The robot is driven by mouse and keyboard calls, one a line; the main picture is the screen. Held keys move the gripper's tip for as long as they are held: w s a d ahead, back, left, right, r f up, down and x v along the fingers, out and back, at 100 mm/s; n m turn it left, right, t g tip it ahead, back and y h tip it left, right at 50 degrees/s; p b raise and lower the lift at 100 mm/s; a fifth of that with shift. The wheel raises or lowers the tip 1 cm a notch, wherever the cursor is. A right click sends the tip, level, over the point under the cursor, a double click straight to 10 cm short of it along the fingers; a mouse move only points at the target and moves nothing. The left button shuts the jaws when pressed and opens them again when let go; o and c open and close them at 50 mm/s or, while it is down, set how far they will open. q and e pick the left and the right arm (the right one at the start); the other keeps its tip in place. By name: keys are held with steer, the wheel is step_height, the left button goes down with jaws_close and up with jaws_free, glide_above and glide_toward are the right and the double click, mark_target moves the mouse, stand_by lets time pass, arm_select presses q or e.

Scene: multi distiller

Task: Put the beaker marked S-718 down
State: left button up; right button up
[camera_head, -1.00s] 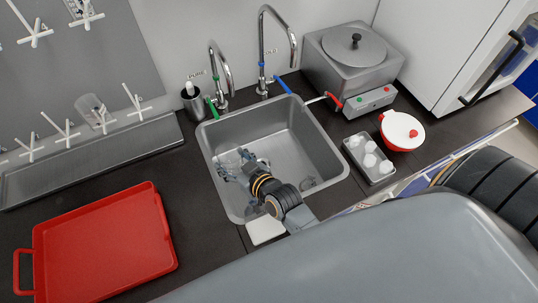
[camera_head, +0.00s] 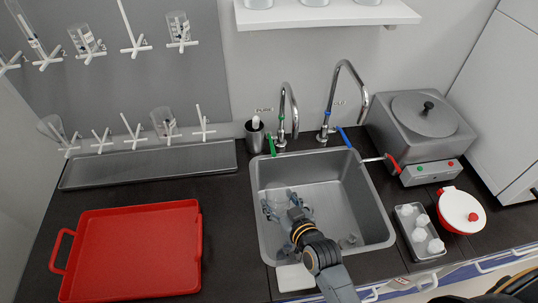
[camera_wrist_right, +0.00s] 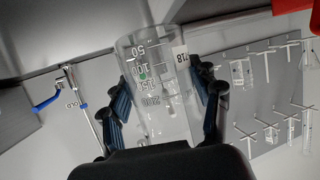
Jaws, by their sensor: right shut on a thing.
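My right gripper (camera_head: 284,208) reaches in from the bottom and is over the sink (camera_head: 378,236), towards its left side. In the right wrist view its fingers (camera_wrist_right: 162,98) are shut on a clear glass beaker (camera_wrist_right: 158,72), one set of fingers on each side. In the head view the beaker is faint against the steel and hard to make out. My left gripper is not in view.
A red tray (camera_head: 135,255) lies on the dark counter at left. A wall drying rack (camera_head: 125,95) holds several glass vessels above a steel drip tray (camera_head: 150,165). Two taps (camera_head: 290,105) stand behind the sink. A steel bath (camera_head: 420,130), red pot (camera_head: 461,210) and bottle tray (camera_head: 420,232) are at right.

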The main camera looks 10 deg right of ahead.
steer(key=shift+w+r, duration=0.15)
steer(key=shift+r, duration=0.1)
steer(key=s+d+r+m+h+b, duration=0.1)
steer(key=d+r+b, duration=0.2)
steer(key=r, duration=0.3)
steer(key=s+d+r+m+h+b, duration=0.1)
steer(key=d+r+h+b, duration=0.1)
steer(key=d+r+b, duration=0.2)
step_height(320, 180, up, 4)
steer(key=shift+f+m+b, duration=0.25)
steer(key=shift+m+b, duration=0.05)
steer(key=shift+b, duration=0.05)
steer(key=shift+s, duration=0.1)
